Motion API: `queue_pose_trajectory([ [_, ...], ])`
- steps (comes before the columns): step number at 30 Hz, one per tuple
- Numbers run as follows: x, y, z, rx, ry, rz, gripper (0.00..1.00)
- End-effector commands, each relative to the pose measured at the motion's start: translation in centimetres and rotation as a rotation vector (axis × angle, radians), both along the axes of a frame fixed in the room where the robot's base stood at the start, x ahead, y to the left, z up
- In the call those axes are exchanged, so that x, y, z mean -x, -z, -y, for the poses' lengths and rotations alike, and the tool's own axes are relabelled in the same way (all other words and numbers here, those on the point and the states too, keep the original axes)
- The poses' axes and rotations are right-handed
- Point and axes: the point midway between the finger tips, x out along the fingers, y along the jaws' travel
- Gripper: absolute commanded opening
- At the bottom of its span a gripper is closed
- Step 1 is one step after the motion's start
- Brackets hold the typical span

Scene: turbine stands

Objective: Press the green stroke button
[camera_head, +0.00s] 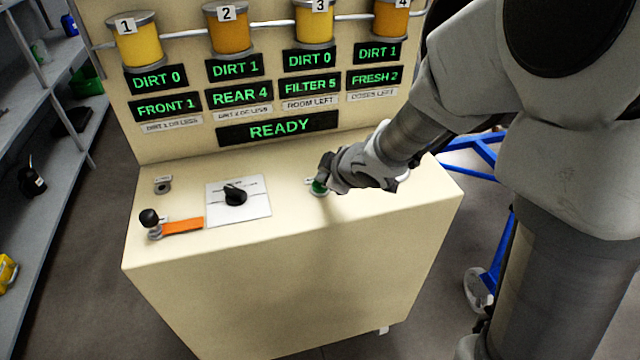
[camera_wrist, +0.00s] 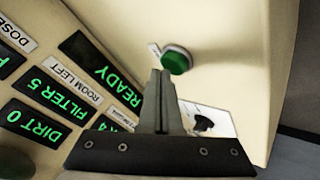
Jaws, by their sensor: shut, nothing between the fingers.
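The green button (camera_head: 319,187) sits on the right part of the cream console's top. In the head view my gripper (camera_head: 324,178) is right at it and partly covers it. In the wrist view the green button (camera_wrist: 176,59) shows as a round cap on a pale ring, just beyond the fingertips of my gripper (camera_wrist: 160,73). The fingers are shut with nothing between them. The fingertips overlap the button's edge in the picture; I cannot tell whether they touch it.
On the console top (camera_head: 270,230) are a black rotary knob (camera_head: 235,196) on a white plate and a black-knobbed lever (camera_head: 150,218) beside an orange strip (camera_head: 183,226). The upright panel shows a READY display (camera_head: 278,128) below several yellow and orange numbered cylinders. Shelves (camera_head: 40,150) stand at left.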

Motion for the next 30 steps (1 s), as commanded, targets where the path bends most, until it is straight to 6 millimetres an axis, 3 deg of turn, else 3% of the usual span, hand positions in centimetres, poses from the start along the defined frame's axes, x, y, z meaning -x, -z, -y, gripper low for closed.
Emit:
queue_pose_trajectory([
  [30,0.0,0.9,0.0,0.001,-0.001,0.000,0.00],
])
